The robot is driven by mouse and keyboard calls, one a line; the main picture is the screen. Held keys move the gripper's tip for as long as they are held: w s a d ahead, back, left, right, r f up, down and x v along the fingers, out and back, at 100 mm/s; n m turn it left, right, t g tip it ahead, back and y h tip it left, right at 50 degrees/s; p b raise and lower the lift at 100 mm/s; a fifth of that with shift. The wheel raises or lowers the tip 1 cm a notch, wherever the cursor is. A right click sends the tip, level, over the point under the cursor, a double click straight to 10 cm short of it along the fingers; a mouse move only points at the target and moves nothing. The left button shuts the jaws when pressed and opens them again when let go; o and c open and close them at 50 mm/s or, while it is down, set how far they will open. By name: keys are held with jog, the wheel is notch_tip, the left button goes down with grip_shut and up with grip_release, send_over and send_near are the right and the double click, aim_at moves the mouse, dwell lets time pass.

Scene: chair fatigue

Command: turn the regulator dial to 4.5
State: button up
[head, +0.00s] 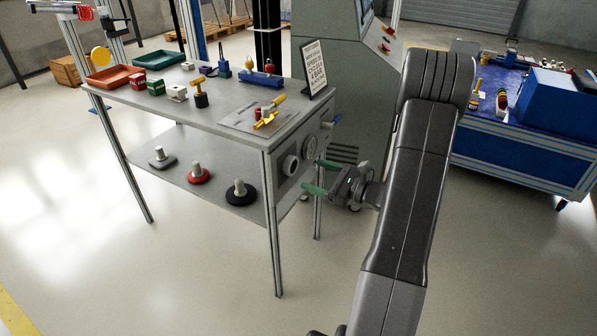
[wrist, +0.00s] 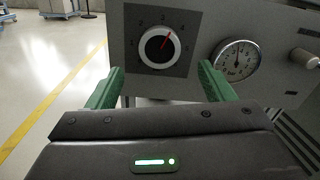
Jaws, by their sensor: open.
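The regulator dial (wrist: 159,47) is a round knob with a white rim, a dark face and a red pointer, set on a dark square plate with printed numbers. Its pointer leans up and to the right, seemingly between the 3 and the 4; the small numbers are hard to read exactly. In the head view the dial (head: 290,165) is on the end panel of the grey workbench. My gripper (head: 318,177) faces that panel with its green fingers apart. In the wrist view my gripper (wrist: 161,70) has one finger either side of the dial and a little below it, holding nothing.
A round pressure gauge (wrist: 236,60) is right of the dial, with a grey knob (wrist: 305,58) further right. The workbench (head: 225,115) carries trays, small blocks and a sign (head: 314,68). A blue cart (head: 520,150) stands at the right. The floor left of the bench is clear.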

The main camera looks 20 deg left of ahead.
aim_at(294, 168)
jog(key=a, duration=0.6)
jog(key=shift+w+a+b, duration=0.2)
jog(key=shift+w+b, duration=0.05)
jog(key=shift+b, duration=0.1)
jog(key=c, duration=1)
